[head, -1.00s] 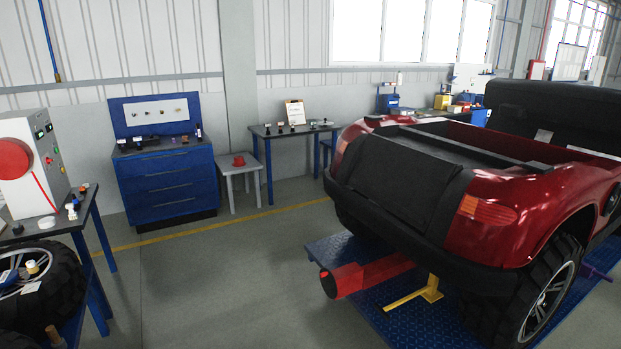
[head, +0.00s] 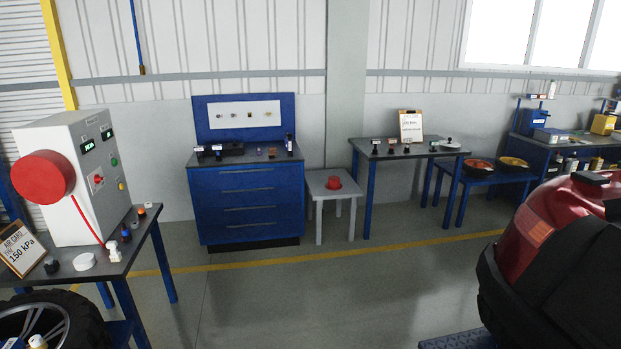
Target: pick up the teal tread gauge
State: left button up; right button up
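I cannot make out a teal tread gauge for certain; the small items on the work surfaces are too small to tell apart. Several small items, one of them purple (head: 259,152), stand on the blue drawer cabinet (head: 246,200). Several small dark and white pieces stand on the dark table (head: 425,153) right of it. More small pieces, one of them blue (head: 125,233), lie on the left table (head: 118,271). Neither of my grippers is in view.
A white machine with a red disc (head: 42,177) stands on the left table, beside a sign (head: 21,249). A grey stool (head: 333,189) holds a red item. A red vehicle (head: 540,225) blocks the lower right. The floor (head: 300,295) in the middle is clear.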

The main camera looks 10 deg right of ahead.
aim_at(433, 142)
jog(key=i+z, duration=0.2)
jog(key=i, duration=0.3)
jog(key=i+z, duration=0.15)
jog(key=i, duration=0.35)
jog(key=i+z, duration=0.2)
jog(key=i, duration=0.3)
jog(key=i+j+z, duration=0.15)
jog(key=i, duration=0.35)
jog(key=i+j+z, duration=0.2)
jog(key=i, duration=0.25)
jog(key=i+l+z, duration=0.25)
jog(key=i, duration=0.35)
jog(key=i+z, duration=0.25)
jog(key=i, duration=0.35)
jog(key=i+z, duration=0.25)
jog(key=i, duration=0.35)
jog(key=i+j+z, duration=0.25)
jog(key=i, duration=0.3)
jog(key=i+j+z, duration=0.25)
jog(key=i, duration=1)
jog(key=i+l+u, duration=0.1)
jog(key=i, duration=0.6)
jog(key=i+l, duration=0.15)
jog(key=i, duration=0.5)
jog(key=u, duration=1.65)
jog(key=i+l+z, duration=0.1)
jog(key=l+z, duration=0.2)
jog(key=i+l+z, duration=0.1)
jog(key=l+z, duration=0.25)
